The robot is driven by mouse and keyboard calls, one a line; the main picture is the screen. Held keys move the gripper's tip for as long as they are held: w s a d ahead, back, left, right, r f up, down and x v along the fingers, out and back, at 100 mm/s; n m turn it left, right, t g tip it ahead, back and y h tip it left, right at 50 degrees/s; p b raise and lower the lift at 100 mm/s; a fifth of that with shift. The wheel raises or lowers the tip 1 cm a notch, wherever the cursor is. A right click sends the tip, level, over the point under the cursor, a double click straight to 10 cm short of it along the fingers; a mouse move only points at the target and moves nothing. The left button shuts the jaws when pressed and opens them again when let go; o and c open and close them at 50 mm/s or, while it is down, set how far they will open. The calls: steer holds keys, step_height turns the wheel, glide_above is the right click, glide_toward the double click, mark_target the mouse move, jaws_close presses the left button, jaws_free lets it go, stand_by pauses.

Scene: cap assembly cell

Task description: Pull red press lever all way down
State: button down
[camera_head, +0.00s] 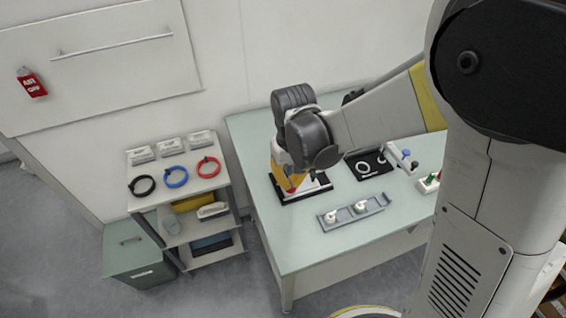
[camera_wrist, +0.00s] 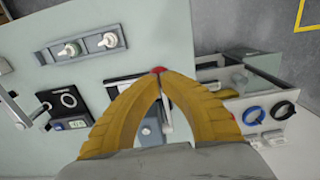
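My gripper (camera_head: 283,172) points down over the press on the table, and in the wrist view its yellow fingers (camera_wrist: 161,76) meet at the tips. The red knob of the press lever (camera_wrist: 158,70) shows right at the fingertips. In the head view the red knob (camera_head: 290,189) sits just below the fingers. I cannot tell whether the tips pinch it or only touch it. The press's dark base (camera_head: 316,190) shows beside my gripper. My gripper hides most of the press and the lever arm.
A grey tray (camera_head: 326,225) with two white parts lies in front of the press. A black fixture with a ring (camera_head: 356,166) is to the right. A shelf cart (camera_head: 133,203) with coiled cables stands left of the table (camera_head: 300,255). The table's front is clear.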

steer(key=shift+s+r, duration=0.1)
steer(key=shift+r, duration=0.45)
steer(key=shift+r+p, duration=1.1)
steer(key=shift+r, duration=0.35)
step_height(320, 180, up, 5)
steer(key=p, duration=0.3)
